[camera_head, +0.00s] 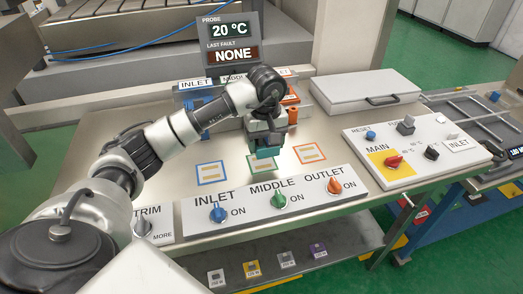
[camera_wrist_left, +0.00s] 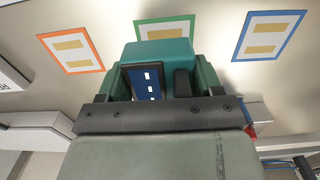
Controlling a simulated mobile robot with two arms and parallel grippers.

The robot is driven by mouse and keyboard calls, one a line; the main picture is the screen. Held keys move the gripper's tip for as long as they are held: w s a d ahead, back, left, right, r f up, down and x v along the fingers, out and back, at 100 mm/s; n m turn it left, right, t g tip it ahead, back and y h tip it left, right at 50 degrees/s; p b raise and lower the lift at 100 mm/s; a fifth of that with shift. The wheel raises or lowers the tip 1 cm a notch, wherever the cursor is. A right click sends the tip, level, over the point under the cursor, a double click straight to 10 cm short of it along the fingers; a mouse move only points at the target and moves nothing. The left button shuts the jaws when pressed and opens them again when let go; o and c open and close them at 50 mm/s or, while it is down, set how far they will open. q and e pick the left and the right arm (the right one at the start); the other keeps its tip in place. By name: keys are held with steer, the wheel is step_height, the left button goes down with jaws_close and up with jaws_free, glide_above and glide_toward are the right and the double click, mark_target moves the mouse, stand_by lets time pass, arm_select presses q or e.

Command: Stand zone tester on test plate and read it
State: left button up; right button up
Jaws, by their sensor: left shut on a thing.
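My left gripper (camera_head: 265,138) is shut on a teal zone tester (camera_head: 264,152), pointing down over the green-outlined middle test plate (camera_head: 262,167). In the left wrist view the tester (camera_wrist_left: 165,52) sits between the fingers, with a dark panel with white marks beside it, and overlaps the near part of the green plate (camera_wrist_left: 150,28). I cannot tell whether it touches the plate. The blue-outlined plate (camera_head: 212,173) is to the left and the orange-outlined plate (camera_head: 310,153) to the right, both bare. The probe display (camera_head: 231,40) reads 20 °C, last fault NONE. My right gripper is out of view.
A panel with INLET, MIDDLE and OUTLET knobs (camera_head: 279,201) lies along the table's front. A labelled rack (camera_head: 197,86) stands behind my arm, with an orange piece at its right. A grey case (camera_head: 365,90) and the MAIN switch panel (camera_head: 416,149) are at the right.

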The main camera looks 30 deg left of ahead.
mark_target(262, 162)
arm_select(q)
steer(key=shift+a+f, duration=0.45)
steer(key=shift+a, duration=0.15)
step_height(262, 162, down, 3)
steer(key=shift+f+p, duration=0.1)
steer(key=shift+p, duration=0.6)
steer(key=shift+f, duration=0.3)
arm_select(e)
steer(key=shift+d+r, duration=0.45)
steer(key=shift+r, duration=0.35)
arm_select(q)
steer(key=shift+f, duration=0.2)
steer(key=o, duration=1.1)
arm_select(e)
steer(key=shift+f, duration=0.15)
arm_select(q)
steer(key=shift+r, duration=0.1)
